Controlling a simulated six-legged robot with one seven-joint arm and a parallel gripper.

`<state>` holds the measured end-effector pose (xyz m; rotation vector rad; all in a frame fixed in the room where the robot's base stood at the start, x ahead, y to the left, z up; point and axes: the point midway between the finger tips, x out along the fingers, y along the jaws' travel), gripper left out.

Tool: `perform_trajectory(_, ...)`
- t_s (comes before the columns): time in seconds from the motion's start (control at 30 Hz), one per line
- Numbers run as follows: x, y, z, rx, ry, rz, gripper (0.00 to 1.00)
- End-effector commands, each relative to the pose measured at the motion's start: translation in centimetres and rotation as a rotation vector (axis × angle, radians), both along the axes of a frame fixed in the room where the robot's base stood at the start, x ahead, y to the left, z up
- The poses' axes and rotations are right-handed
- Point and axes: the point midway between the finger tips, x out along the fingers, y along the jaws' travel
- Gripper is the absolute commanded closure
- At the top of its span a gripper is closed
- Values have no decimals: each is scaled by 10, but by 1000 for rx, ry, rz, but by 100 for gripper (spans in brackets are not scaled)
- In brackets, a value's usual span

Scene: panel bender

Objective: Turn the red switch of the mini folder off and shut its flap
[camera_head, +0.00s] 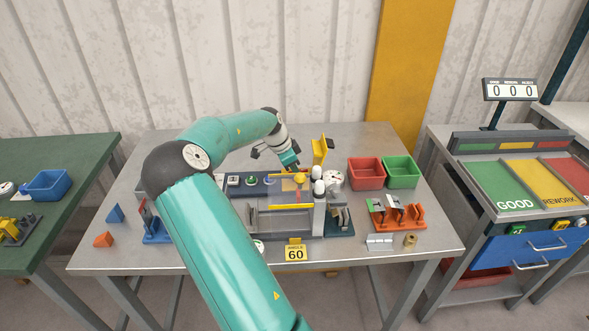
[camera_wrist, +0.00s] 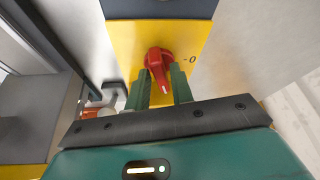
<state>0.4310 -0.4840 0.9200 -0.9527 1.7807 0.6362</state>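The red switch (camera_wrist: 158,66) sits on a yellow plate (camera_wrist: 198,38) in the wrist view, with a "0" mark to its right. Its handle end with a pale tip points down and slightly right in that picture, not at the "0". My gripper (camera_wrist: 161,80) has its two green fingers apart, one on each side of the handle; I see no clear contact. In the head view my gripper (camera_head: 294,166) is over the back of the mini folder (camera_head: 276,221). A yellow flap-like part (camera_head: 319,151) stands upright just right of it. The switch is not clear there.
Red (camera_head: 367,173) and green (camera_head: 402,172) bins stand right of the folder. An orange rack (camera_head: 397,216) is in front of them. An angle 60 sign (camera_head: 296,253) stands at the front. My arm crosses the table's left part; bare tabletop shows at front right.

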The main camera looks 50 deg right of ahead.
Motion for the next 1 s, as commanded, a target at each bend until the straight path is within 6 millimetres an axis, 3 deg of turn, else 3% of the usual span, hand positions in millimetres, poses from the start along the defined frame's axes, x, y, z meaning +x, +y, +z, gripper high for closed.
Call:
perform_trajectory(0.03, 0, 0, 0, 0, 0, 0, 87)
perform_trajectory(0.1, 0, 0, 0, 0, 0, 0, 100)
perform_trajectory(0.57, -1, 1, 1, 1, -2, 64, 100)
perform_trajectory(1.0, -5, 3, 1, 1, -4, 383, 100)
